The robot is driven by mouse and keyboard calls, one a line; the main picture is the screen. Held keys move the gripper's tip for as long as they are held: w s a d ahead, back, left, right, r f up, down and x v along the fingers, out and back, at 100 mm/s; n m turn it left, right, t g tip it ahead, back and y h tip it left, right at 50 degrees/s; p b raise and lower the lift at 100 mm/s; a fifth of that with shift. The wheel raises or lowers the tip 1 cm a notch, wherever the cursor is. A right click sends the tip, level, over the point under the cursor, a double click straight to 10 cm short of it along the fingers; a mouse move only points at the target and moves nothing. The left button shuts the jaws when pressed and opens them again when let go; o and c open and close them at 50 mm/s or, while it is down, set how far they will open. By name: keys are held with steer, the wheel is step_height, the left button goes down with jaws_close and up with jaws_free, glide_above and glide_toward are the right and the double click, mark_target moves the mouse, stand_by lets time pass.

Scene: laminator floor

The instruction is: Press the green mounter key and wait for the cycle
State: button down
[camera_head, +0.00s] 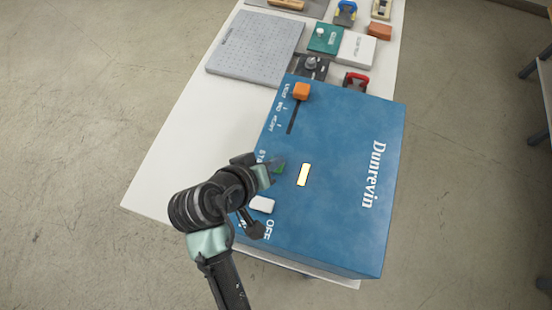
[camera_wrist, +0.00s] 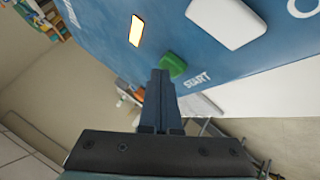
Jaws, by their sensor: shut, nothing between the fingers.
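The blue Dunrevin machine (camera_head: 350,135) stands on the white table, its panel facing up. The green key (camera_head: 278,168) is on that panel beside the START label. In the wrist view the green key (camera_wrist: 173,65) shows just past my fingertips. My gripper (camera_head: 269,174) is shut and empty, its tips right at the green key; in the wrist view its fingers (camera_wrist: 160,76) overlap the key's near edge. I cannot tell whether they touch or press it. A small window (camera_head: 303,174) on the panel glows pale yellow; it also glows in the wrist view (camera_wrist: 137,30).
A white rocker switch (camera_head: 262,205) sits near the OFF label, close to my gripper. An orange slider knob (camera_head: 301,91) stands at the slot's far end. A grey perforated board (camera_head: 255,47), a green box (camera_head: 325,38) and other small items lie behind. The table's left front is clear.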

steer(key=shift+r+p, duration=0.7)
steer(key=shift+r, duration=0.1)
steer(key=shift+r, duration=0.1)
step_height(320, 180, up, 5)
steer(key=p, duration=0.5)
stand_by(0.5)
